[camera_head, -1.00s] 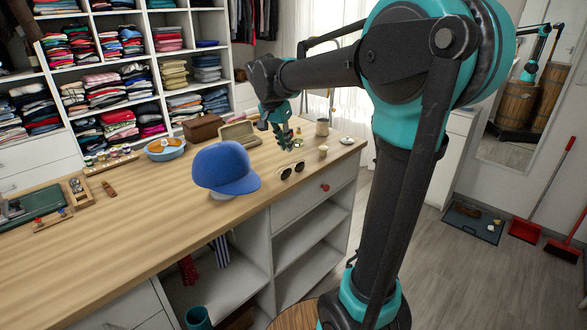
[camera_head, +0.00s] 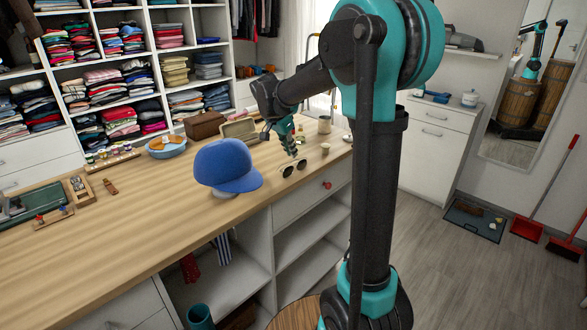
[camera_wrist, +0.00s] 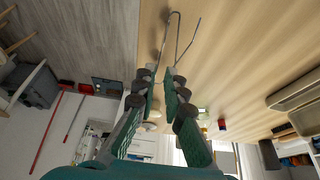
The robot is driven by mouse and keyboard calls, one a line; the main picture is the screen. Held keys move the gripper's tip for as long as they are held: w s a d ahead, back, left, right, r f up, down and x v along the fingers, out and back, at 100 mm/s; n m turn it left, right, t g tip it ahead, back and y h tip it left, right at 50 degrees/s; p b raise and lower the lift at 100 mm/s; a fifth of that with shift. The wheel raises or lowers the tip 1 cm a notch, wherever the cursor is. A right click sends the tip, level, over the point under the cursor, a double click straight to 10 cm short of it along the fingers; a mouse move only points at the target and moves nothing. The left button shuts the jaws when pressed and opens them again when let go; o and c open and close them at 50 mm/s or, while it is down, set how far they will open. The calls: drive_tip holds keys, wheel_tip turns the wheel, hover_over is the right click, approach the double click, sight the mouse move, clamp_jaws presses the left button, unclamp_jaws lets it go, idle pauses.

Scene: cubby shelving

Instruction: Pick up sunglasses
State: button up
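The sunglasses (camera_head: 294,168) lie on the wooden counter near its front edge, right of the blue cap. They have dark round lenses and thin frames. In the wrist view, the thin wire arms of the sunglasses (camera_wrist: 179,36) show at the top, beyond my fingertips. My gripper (camera_head: 290,152) hangs pointing down, just above and behind the sunglasses in the head view. I cannot tell the exact height gap.
A blue cap (camera_head: 228,166) stands on the counter (camera_head: 130,218) left of the sunglasses. A small cup (camera_head: 325,148) is close on the right. An open box (camera_head: 240,130) and a blue bowl (camera_head: 165,148) sit further back.

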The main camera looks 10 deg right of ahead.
sight(294, 161)
drive_tip(key=shift+s+x, duration=0.15)
drive_tip(key=shift+x, duration=1.2)
drive_tip(key=shift+s+x, duration=0.1)
drive_tip(key=shift+x, duration=1.3)
drive_tip(key=shift+a+f, duration=0.1)
drive_tip(key=shift+a, duration=0.1)
clamp_jaws()
